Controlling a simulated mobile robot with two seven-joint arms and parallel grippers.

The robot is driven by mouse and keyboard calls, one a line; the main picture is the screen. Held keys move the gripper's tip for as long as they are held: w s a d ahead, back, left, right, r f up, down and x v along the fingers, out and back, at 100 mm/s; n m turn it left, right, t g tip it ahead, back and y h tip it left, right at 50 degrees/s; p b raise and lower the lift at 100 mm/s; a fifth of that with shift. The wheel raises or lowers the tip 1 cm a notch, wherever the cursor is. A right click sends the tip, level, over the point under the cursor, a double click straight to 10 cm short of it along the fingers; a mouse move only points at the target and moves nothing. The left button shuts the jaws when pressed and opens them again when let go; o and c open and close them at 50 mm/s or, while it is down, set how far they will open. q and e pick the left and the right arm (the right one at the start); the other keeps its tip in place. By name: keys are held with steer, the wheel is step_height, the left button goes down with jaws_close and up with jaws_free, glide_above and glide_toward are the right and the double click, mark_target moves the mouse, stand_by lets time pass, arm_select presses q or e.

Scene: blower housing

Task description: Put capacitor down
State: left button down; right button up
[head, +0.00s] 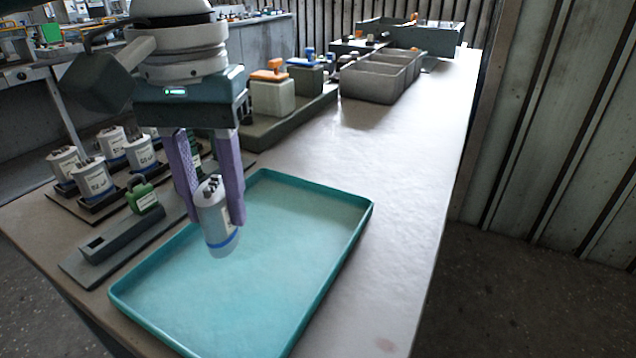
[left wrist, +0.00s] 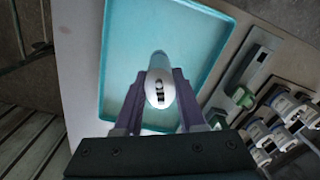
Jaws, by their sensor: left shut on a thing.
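My left gripper (head: 208,190) has its purple fingers shut on a capacitor (head: 217,222), a white and grey cylinder with a blue band and dark terminals on top. The capacitor hangs nearly upright, slightly tilted, over the teal tray (head: 362,213). I cannot tell for certain whether its lower end touches the tray floor. In the left wrist view the capacitor (left wrist: 160,90) sits between the fingertips (left wrist: 160,98), with the otherwise empty tray (left wrist: 103,60) beyond it. My right gripper is in neither view.
Several similar capacitors (head: 92,178) stand in a rack at the left. A grey fixture with a green block (head: 141,195) lies beside the tray. The table right of the tray is clear.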

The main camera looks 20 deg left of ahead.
mark_target(225, 243)
arm_select(q)
step_height(225, 243, down, 6)
steer(key=shift+f+b, duration=0.1)
steer(key=shift+b, duration=0.4)
steer(key=c, duration=0.5)
jaws_free()
step_height(225, 243, up, 12)
steer(key=shift+w+r+p, duration=0.1)
steer(key=shift+r+p, duration=0.05)
steer(key=shift+p, duration=0.95)
